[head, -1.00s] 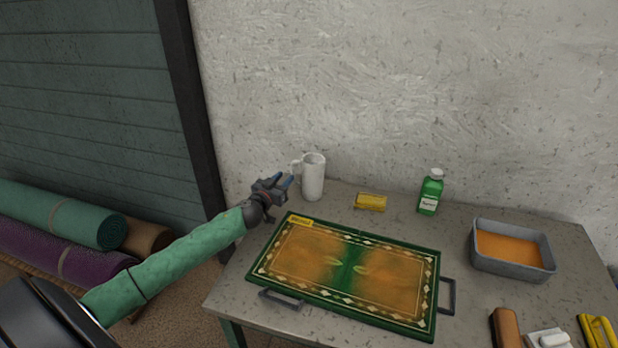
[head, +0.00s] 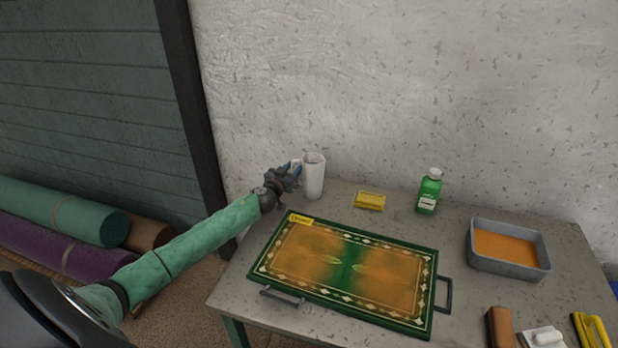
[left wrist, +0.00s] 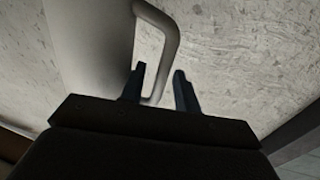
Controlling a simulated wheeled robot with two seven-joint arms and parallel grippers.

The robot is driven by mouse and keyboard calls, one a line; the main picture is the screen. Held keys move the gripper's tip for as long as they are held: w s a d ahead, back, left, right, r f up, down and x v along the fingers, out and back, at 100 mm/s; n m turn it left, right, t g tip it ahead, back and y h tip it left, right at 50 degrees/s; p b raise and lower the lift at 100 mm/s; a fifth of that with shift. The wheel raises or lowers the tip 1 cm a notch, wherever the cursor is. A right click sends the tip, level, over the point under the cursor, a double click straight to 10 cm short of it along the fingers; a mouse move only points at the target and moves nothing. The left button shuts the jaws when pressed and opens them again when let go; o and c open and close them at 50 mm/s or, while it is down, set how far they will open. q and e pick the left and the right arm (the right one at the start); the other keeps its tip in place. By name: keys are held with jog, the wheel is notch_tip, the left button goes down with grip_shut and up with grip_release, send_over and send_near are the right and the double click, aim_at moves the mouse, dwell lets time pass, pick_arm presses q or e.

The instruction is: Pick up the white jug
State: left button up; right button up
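The white jug (head: 314,178) stands upright at the back left of the table, near the wall. In the left wrist view the jug (left wrist: 88,50) fills the upper left, and its handle (left wrist: 172,40) curves out to the right. My left gripper (head: 294,168) is at the handle side of the jug. In the left wrist view its two fingers (left wrist: 160,85) are apart, with the lower part of the handle between them; the gap to the right finger is visible. The head view hides most of the handle behind the gripper. My right gripper is in neither view.
A green-bordered tray with a rug pattern (head: 290,294) lies in front of the jug. A yellow block (head: 369,200), a green bottle (head: 429,192) and a grey basin of orange stuff (head: 508,268) stand to the right. Rolled rugs (head: 62,215) lie on the floor at left.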

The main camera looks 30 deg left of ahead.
pick_arm(q)
jog(key=shift+c, duration=0.4)
grip_shut()
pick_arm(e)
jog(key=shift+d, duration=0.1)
pick_arm(q)
jog(key=shift+r, duration=0.1)
